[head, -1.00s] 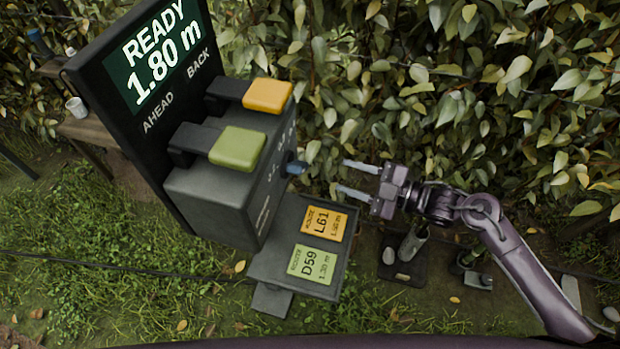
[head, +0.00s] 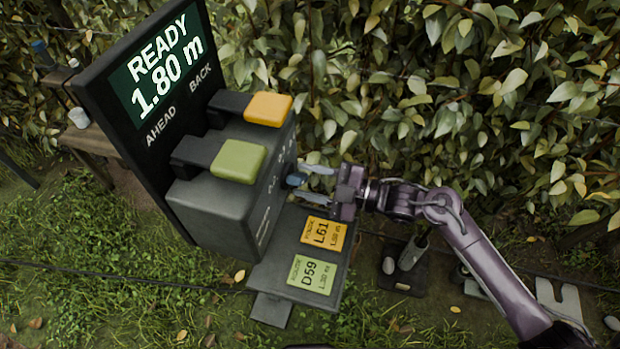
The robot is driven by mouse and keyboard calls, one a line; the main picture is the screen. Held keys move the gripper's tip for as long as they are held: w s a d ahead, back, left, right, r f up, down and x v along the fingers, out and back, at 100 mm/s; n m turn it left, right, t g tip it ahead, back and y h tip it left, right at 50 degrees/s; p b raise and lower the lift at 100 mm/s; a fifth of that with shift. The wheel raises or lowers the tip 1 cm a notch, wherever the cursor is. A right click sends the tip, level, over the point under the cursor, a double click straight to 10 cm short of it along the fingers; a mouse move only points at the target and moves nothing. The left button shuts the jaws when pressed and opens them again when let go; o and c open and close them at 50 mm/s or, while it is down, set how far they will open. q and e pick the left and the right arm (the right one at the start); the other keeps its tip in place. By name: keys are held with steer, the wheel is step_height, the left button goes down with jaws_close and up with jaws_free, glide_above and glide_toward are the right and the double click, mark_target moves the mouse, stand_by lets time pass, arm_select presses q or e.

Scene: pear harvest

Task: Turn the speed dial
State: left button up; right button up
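The screen (head: 160,68) reads READY 1.80 m. A green lever (head: 237,161) and an orange lever (head: 268,109) stand out from the panel. My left gripper is not in view.
A tray (head: 262,272) below the box holds an orange card L61 (head: 324,234) and a green card D59 (head: 312,274). A leafy hedge (head: 450,90) stands behind. A wooden bench (head: 90,140) with a white cup (head: 78,118) is at the left.

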steer(key=shift+c, duration=0.4)
jaws_close()
steer(key=m+p, duration=0.3)
steer(key=m, duration=0.2)
steer(key=shift+r, duration=0.1)
steer(key=shift+m+p, duration=0.8)
steer(key=shift+m, duration=1.1)
steer(key=shift+o, duration=0.4)
jaws_free()
